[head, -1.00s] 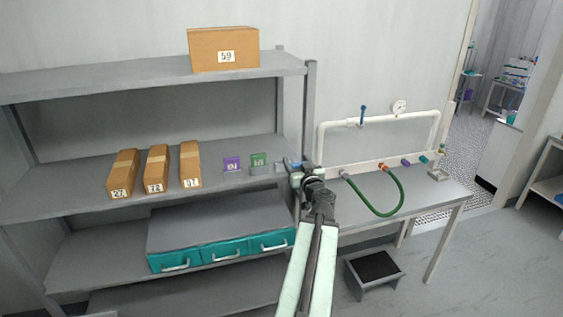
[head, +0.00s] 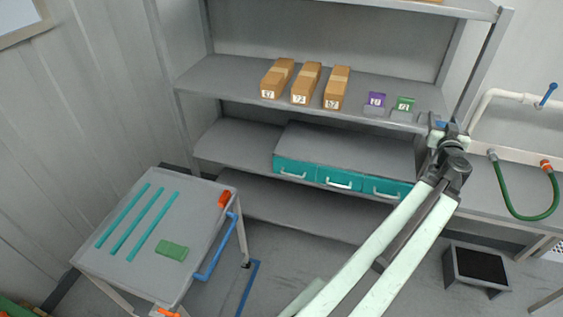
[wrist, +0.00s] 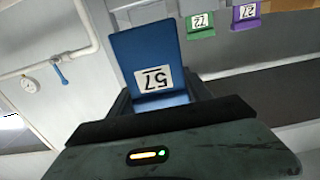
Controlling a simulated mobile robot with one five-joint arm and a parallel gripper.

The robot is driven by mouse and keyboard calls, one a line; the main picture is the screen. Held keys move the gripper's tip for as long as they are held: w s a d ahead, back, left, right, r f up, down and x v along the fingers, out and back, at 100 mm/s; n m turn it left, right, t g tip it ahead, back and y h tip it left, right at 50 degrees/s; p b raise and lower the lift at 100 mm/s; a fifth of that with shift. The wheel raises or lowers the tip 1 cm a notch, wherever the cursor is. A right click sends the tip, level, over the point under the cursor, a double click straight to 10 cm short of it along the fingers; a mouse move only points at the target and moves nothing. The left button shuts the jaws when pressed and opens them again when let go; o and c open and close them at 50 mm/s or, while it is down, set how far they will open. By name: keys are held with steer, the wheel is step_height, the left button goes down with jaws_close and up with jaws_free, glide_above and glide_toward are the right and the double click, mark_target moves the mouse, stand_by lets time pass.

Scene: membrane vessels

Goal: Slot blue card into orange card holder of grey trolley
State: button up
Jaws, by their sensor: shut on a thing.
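My gripper (head: 441,134) is shut on the blue card (wrist: 151,55), which bears the number 57 on a white label. In the wrist view the card stands up out of the jaws; its lower end is hidden. In the head view only a small bit of the card (head: 439,124) shows, at the right end of the middle shelf. The grey trolley (head: 200,215) stands at the lower left, well away from my gripper. An orange piece (head: 224,199) sits on its right edge; another orange part (head: 168,313) is cut off below. I cannot tell which is the card holder.
Purple (head: 376,99) and green (head: 404,104) cards stand on the shelf (head: 240,78) beside several boxes. Teal rods and a green block (head: 172,250) lie on the trolley, which has a blue handle (head: 220,250). A step stool (head: 478,268) stands at the lower right.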

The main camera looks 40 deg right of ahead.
steer(key=shift+s+d, duration=0.15)
steer(key=shift+s, duration=0.05)
stand_by(0.3)
